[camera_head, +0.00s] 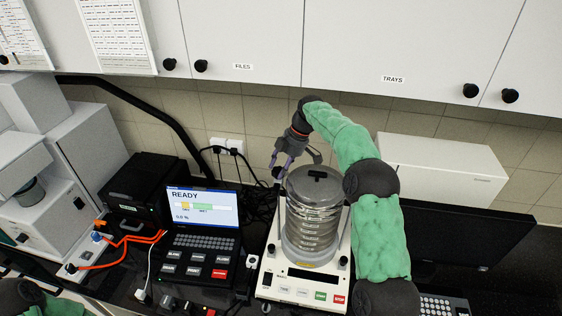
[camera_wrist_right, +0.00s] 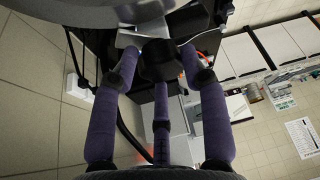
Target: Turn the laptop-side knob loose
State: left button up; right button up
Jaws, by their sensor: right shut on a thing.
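The sieve shaker (camera_head: 312,262) stands on the bench, with a stack of round sieves (camera_head: 312,222) under a grey lid (camera_head: 314,184). The laptop-side knob (camera_head: 277,172) is a small dark knob at the upper left of the stack, partly hidden by my fingers. My right gripper (camera_head: 282,161) reaches over from behind the stack and is shut on this knob. In the right wrist view the black knob (camera_wrist_right: 158,60) sits between the purple fingers of the right gripper (camera_wrist_right: 161,76). My left gripper is out of view; only part of that arm shows at the lower left.
The laptop (camera_head: 203,215) showing READY stands left of the shaker. A black box (camera_head: 140,190) with orange cables is further left. A second, lower knob (camera_head: 343,261) shows at the stack's right. A dark monitor (camera_head: 455,240) and white box (camera_head: 440,168) stand right. Cabinets hang above.

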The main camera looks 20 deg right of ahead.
jog(key=n+g+p, duration=0.1)
jog(key=n+p, duration=0.1)
jog(key=n, duration=0.1)
jog(key=shift+w+n, duration=0.1)
jog(key=shift+n, duration=0.2)
jog(key=shift+w+f+n+g+p, duration=0.1)
jog(key=shift+n+g+p, duration=0.35)
jog(key=shift+n+g, duration=0.85)
jog(key=shift+n+t, duration=0.4)
jog(key=shift+n, duration=0.1)
jog(key=o, duration=1)
jog(key=shift+o, duration=0.4)
jog(key=shift+m, duration=0.3)
